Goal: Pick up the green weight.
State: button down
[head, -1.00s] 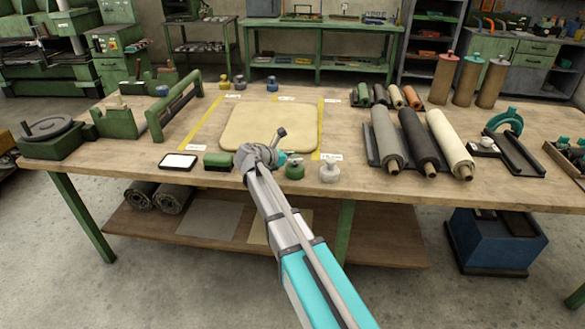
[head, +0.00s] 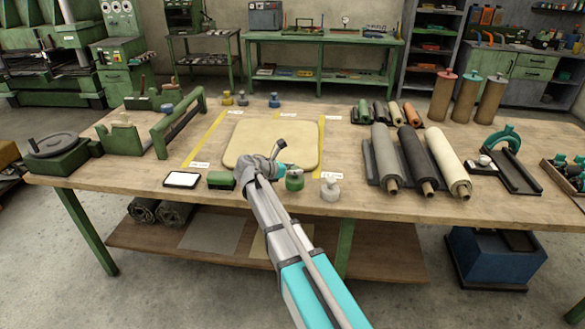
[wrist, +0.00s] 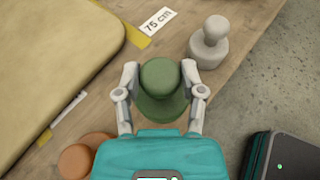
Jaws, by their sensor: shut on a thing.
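The green weight (head: 294,181) stands near the front edge of the workbench, just right of my gripper's wrist in the head view. In the wrist view the green weight (wrist: 161,88) has a round knob on a wider base and sits between my fingers. My gripper (wrist: 160,82) is shut on it, one finger at each side. In the head view my arm hides most of the gripper. I cannot tell any clear gap between the weight and the bench top.
A grey weight (head: 330,190) stands close to the right of the green one. A tan mat (head: 271,144) lies behind, with yellow strips and labels. A green block (head: 221,180) is to the left. Sheet rolls (head: 447,162) lie at the right.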

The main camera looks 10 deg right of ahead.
jog(key=s+a+r+p, duration=0.7)
jog(key=s+r+p, duration=0.1)
jog(key=s, duration=0.2)
jog(key=shift+s+r, duration=0.4)
